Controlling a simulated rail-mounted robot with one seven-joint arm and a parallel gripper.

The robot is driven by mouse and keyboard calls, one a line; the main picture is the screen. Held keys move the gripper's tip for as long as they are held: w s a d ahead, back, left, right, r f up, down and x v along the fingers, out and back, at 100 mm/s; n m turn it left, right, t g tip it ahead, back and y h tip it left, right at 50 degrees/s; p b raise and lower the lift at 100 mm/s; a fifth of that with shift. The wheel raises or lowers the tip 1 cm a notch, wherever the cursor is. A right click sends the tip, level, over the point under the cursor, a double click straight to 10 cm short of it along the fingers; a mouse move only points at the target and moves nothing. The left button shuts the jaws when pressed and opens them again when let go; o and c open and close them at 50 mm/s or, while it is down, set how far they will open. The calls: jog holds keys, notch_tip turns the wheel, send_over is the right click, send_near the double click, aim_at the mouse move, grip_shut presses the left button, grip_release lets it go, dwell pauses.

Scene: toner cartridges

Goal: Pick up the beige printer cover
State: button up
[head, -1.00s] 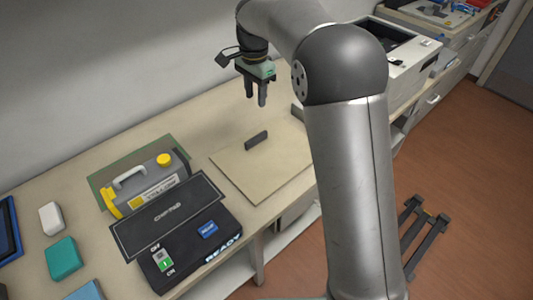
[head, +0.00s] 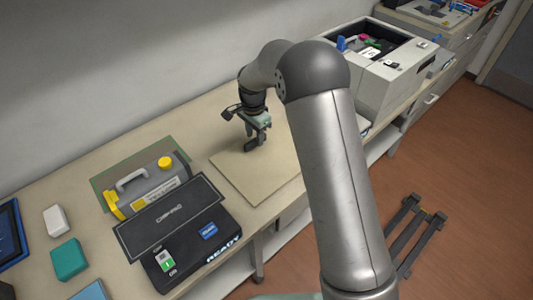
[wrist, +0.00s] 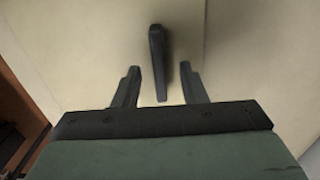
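The beige printer cover (head: 229,172) lies flat on the bench as a square plate with a dark upright handle (head: 249,146) on top. In the wrist view the cover (wrist: 80,60) fills most of the picture, and its handle (wrist: 157,50) stands between my fingers. My gripper (head: 259,139) is low over the cover at the handle. In the wrist view my gripper (wrist: 160,70) is open, one finger on each side of the handle, with visible gaps on both sides.
A beige printer (head: 393,88) with an open top and coloured parts inside stands at the back right. Left of the cover are a grey-and-yellow case (head: 150,186), a dark CHIPPED-like labelled panel (head: 170,215) and a black switch box (head: 190,250). Teal and white blocks lie farther left.

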jog(key=shift+f, duration=0.8)
grip_shut()
jog(key=shift+r, duration=0.1)
jog(key=shift+r, duration=0.1)
